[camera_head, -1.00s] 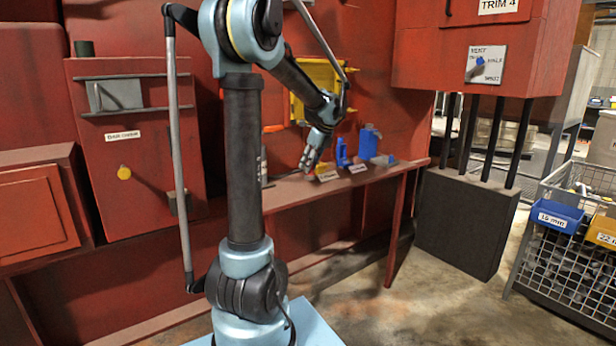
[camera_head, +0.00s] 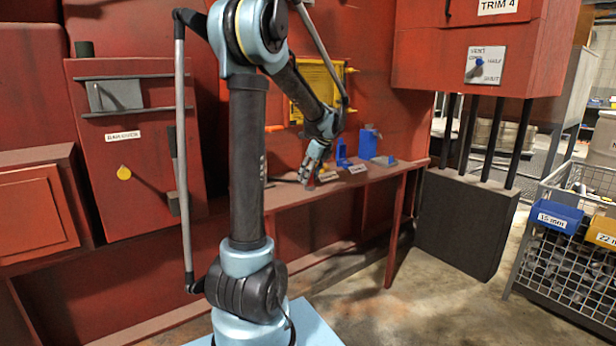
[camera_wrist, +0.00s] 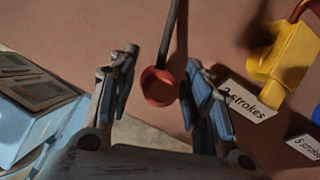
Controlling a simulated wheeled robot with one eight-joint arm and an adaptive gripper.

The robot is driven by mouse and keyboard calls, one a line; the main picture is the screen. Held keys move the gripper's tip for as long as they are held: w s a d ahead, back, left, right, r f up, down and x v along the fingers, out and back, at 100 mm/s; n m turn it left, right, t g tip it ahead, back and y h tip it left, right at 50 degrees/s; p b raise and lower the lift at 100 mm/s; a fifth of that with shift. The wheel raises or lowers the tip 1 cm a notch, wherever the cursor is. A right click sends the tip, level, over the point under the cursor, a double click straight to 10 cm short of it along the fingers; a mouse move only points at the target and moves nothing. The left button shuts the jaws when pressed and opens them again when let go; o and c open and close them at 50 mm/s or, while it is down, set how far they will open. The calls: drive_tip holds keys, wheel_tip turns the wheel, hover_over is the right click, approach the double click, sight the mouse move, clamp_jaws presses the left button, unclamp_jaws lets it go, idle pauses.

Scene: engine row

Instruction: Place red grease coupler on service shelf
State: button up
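The red grease coupler (camera_wrist: 160,86) shows in the wrist view as a round red cup on the end of a dark hose. It lies between the fingers of my gripper (camera_wrist: 160,92), with a visible gap on the left and a narrow one on the right. My gripper is open. In the head view my gripper (camera_head: 311,178) is low over the red service shelf (camera_head: 385,179). I cannot make out the coupler in the head view.
In the wrist view a yellow part (camera_wrist: 287,55) stands right of the fingers by a "2 strokes" label (camera_wrist: 246,100). Blue fixtures (camera_head: 369,142) stand farther right along the shelf. A yellow frame (camera_head: 318,90) is on the wall behind my arm.

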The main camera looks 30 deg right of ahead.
drive_tip(key=v, duration=1.2)
drive_tip(key=shift+r, duration=0.15)
idle(0.3)
